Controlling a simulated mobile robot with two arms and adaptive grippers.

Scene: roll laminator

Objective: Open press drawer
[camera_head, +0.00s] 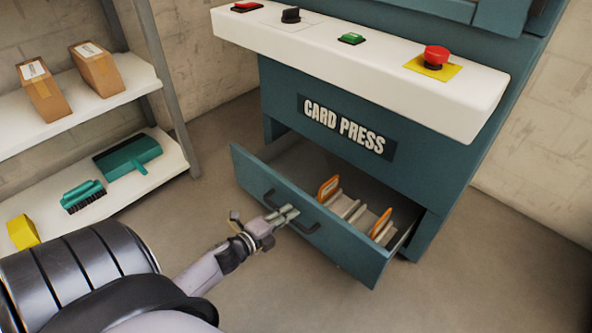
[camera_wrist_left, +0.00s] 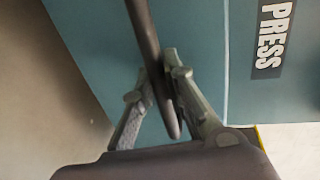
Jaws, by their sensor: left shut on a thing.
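The card press (camera_head: 345,128) is a teal machine with a white control ledge, and its label also shows in the left wrist view (camera_wrist_left: 270,40). Its lower drawer (camera_head: 330,245) is pulled well out, and I see inside it. A dark bar handle (camera_head: 308,229) is on the drawer's front. My left gripper (camera_head: 290,214) is at this handle. In the left wrist view, the fingers of my left gripper (camera_wrist_left: 170,85) are shut on the dark handle (camera_wrist_left: 148,40). My right gripper does not show.
Inside the drawer are grey holders and orange-edged items (camera_head: 328,188). A red emergency button (camera_head: 436,56) and a green button (camera_head: 352,38) sit on the ledge. Left, a white shelf unit (camera_head: 90,95) holds boxes (camera_head: 97,69) and brushes (camera_head: 127,155). Floor in front is clear.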

